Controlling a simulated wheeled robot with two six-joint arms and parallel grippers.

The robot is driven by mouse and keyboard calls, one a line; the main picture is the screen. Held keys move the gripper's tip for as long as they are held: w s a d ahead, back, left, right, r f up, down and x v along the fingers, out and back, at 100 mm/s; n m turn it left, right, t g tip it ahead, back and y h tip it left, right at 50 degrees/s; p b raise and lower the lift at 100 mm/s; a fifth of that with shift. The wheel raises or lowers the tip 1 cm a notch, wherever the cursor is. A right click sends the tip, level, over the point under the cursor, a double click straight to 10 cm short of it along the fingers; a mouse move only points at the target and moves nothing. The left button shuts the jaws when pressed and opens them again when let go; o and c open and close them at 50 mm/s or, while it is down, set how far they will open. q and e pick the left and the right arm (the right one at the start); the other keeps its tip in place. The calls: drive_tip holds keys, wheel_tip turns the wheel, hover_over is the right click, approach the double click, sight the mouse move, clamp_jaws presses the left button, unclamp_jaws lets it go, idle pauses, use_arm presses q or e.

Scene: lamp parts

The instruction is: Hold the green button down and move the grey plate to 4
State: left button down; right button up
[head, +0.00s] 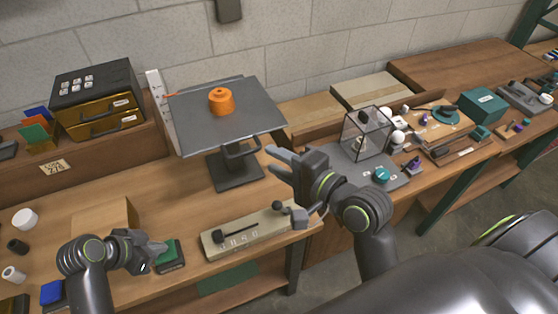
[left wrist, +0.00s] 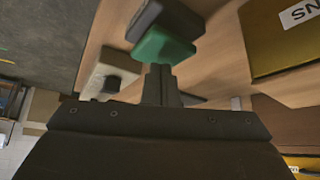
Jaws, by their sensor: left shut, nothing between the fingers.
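The grey plate (head: 255,112) sits on a dark stand (head: 236,170), with a dark handle (head: 241,148) on its front edge. An orange weight (head: 221,101) rests on the plate. A pale scale with a red pointer (head: 169,95) stands at its left. The green button (head: 168,252) is on a dark block on the bench; it also shows in the left wrist view (left wrist: 163,48). My left gripper (head: 164,247) is shut and empty, its tips at the button; I cannot tell whether the button is pressed. My right gripper (head: 269,160) is open and empty, right of the handle.
A pale box with a lever (head: 245,233) lies in front of the stand. A drawer cabinet (head: 97,100) stands at the back left. A clear case (head: 367,133) stands on a grey board at the right.

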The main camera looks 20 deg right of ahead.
use_arm(q)
drive_tip(key=shift+r+p, duration=2.35)
drive_tip(key=shift+r, duration=0.15)
drive_tip(key=shift+d, duration=0.1)
drive_tip(key=shift+f, duration=0.1)
